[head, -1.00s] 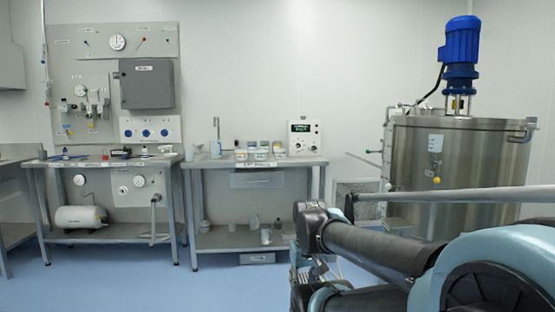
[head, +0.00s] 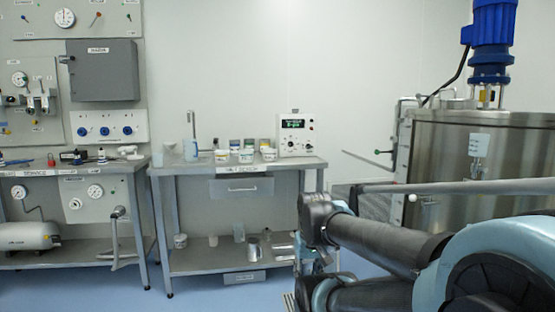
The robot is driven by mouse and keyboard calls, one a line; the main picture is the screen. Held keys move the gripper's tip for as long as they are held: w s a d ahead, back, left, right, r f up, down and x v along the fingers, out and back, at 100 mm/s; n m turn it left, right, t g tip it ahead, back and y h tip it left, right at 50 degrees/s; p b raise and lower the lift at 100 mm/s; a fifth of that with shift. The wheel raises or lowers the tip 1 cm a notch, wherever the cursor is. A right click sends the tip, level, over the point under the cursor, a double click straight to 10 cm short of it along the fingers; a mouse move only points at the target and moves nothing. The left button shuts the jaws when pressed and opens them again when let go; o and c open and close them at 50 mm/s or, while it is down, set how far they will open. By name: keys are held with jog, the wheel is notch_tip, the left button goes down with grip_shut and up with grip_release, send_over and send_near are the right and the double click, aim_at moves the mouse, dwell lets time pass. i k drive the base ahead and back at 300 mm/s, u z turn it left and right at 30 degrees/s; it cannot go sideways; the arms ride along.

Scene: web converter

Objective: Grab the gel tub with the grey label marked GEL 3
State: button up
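Several small tubs with coloured labels stand in a group on the right-hand workbench (head: 170,170), left of a white instrument box. One white tub (head: 246,156) is near the middle of the group, and another tub (head: 269,155) is closest to the box. The labels are too small to read, so I cannot tell which tub is GEL 3. My arm reaches in from the lower right, well short of the bench. The end of my arm is folded near the picture's bottom, and the gripper's fingers cannot be made out.
The instrument box (head: 295,134) and a clear jug (head: 190,150) stand on the same bench. A drawer (head: 241,188) hangs below its top. A large steel tank (head: 480,160) fills the right side. Another bench (head: 70,172) is at the left. Blue floor (head: 215,290) is clear in front.

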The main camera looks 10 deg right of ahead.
aim_at(269, 155)
jog(key=z, duration=0.2)
jog(key=i, duration=1.4)
jog(key=z, duration=0.25)
